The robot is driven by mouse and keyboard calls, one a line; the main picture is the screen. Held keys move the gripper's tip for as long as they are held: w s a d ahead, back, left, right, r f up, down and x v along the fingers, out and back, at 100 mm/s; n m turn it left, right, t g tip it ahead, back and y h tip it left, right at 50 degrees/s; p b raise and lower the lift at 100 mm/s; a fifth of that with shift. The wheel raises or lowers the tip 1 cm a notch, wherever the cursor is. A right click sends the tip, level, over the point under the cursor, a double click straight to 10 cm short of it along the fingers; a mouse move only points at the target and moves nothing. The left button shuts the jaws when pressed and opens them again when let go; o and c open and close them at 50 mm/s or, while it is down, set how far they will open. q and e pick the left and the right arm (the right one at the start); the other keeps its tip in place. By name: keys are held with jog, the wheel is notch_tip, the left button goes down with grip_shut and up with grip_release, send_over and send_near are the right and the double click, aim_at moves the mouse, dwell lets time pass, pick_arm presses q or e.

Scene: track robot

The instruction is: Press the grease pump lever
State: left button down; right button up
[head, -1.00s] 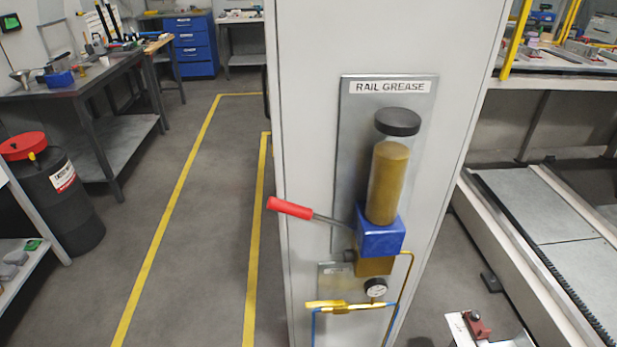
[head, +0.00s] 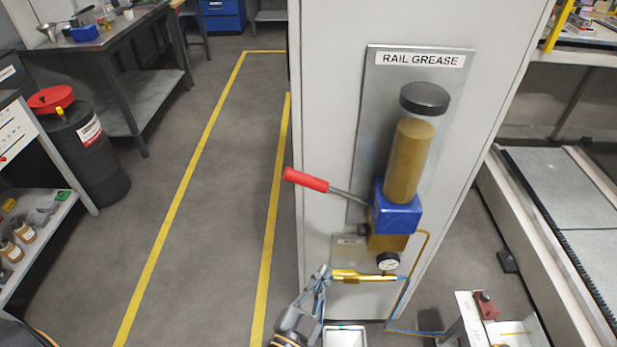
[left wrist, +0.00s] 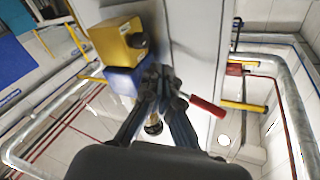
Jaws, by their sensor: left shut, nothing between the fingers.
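The grease pump (head: 396,205) is on the face of a light grey cabinet, under a "RAIL GREASE" label, with a clear grease cylinder and a blue block. Its lever (head: 306,180) has a red grip and sticks out to the left, the grip end higher than the pivot. My left gripper (head: 322,275) is shut and empty, below the lever and apart from it in the head view. In the left wrist view the shut fingers (left wrist: 158,80) show in front of the pump's blue and yellow blocks, with the red lever grip (left wrist: 207,106) to their right. My right gripper is not in view.
A pressure gauge (head: 388,262) and a brass fitting (head: 362,276) with thin pipes sit below the pump, close to my left gripper. A white tray (head: 345,337) is at the bottom. Floor with yellow lines lies clear left of the cabinet (head: 335,100).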

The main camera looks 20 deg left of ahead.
aim_at(307, 186)
pick_arm(q)
jog(key=a+r+n+t+y, duration=0.1)
jog(key=r+t+y, duration=0.1)
jog(key=r, duration=0.6)
jog(key=s+a+r+n+t+y, duration=0.1)
jog(key=a+r+t, duration=0.1)
jog(key=r, duration=0.7)
jog(key=shift+a+r+y, duration=0.15)
jog(key=shift+a+y, duration=0.1)
jog(key=shift+y, duration=0.15)
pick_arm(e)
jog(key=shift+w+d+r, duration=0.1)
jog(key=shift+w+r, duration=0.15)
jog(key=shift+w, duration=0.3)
